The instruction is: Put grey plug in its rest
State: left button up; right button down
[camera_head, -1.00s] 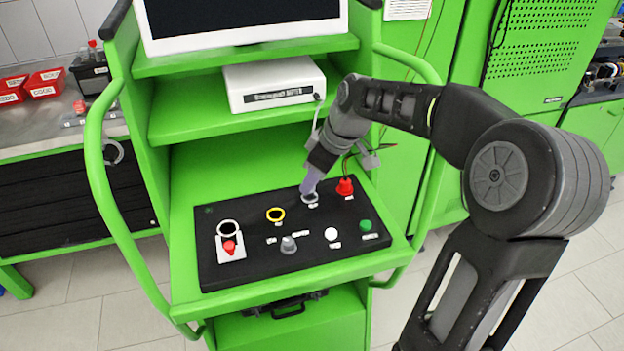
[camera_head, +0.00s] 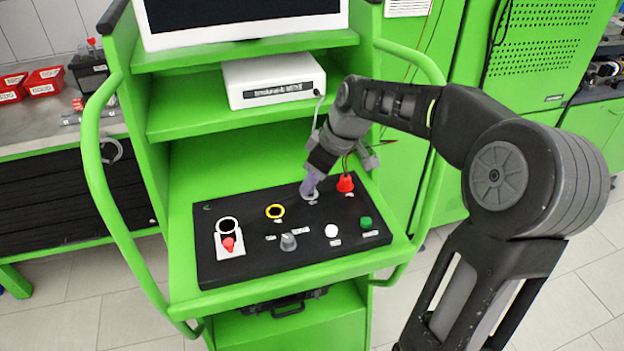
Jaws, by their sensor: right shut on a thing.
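My left gripper is not in view.
The black panel (camera_head: 222,270) lies on the green bench. A white box (camera_head: 273,80) sits on the shelf above.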

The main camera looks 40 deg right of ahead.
jog(key=shift+f+b, duration=0.4)
jog(key=shift+f, duration=0.1)
jog(key=c, duration=1.2)
grip_release()
jog(key=shift+o, duration=0.3)
jog(key=o, duration=0.4)
jog(key=shift+r, duration=0.2)
jog(key=shift+r+p, duration=2.8)
jog(key=shift+r, duration=1.1)
